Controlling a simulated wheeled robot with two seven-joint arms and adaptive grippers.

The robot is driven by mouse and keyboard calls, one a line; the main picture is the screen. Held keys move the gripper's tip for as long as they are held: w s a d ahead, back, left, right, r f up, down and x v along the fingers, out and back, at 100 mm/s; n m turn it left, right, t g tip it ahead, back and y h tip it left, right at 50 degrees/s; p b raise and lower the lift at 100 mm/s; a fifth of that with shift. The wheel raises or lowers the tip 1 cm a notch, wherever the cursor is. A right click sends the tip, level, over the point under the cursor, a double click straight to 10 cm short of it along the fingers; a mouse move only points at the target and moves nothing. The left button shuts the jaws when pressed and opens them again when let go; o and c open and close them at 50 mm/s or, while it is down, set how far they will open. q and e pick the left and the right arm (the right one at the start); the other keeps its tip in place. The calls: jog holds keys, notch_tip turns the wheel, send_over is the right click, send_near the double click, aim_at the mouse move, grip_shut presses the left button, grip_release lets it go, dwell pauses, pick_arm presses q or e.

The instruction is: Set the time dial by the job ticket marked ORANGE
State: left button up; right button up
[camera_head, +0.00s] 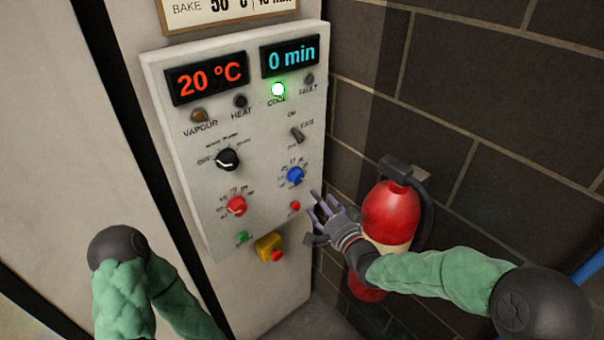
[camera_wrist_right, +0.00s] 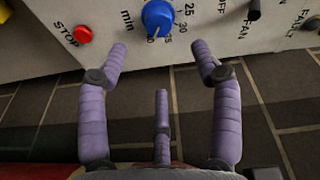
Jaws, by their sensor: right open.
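The blue time dial (camera_head: 295,175) is on the right side of the light grey control panel (camera_head: 190,215), marked "min" in the right wrist view (camera_wrist_right: 157,18). The time display (camera_head: 290,56) reads 0 min. My right gripper (camera_head: 318,205) is open and empty, just below and right of the dial. In the right wrist view its purple fingers (camera_wrist_right: 160,62) are spread, with the dial ahead between the two outer tips and apart from them. A card (camera_head: 225,10) above the panel shows "BAKE 50 °C" and a cut-off minutes figure; no word ORANGE shows. My left gripper is out of view.
The red dial (camera_head: 236,206), black selector (camera_head: 228,160) and fan switch (camera_head: 297,135) are on the same panel. The red stop button (camera_head: 295,206) is close to my right fingers. A red fire extinguisher (camera_head: 391,212) hangs on the brick wall behind my right wrist.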

aim_at(300, 178)
jog(key=b+x, duration=0.1)
jog(key=x, duration=0.9)
jog(key=shift+w+a+f, duration=0.15)
jog(key=shift+w, duration=0.15)
jog(key=c, duration=1.1)
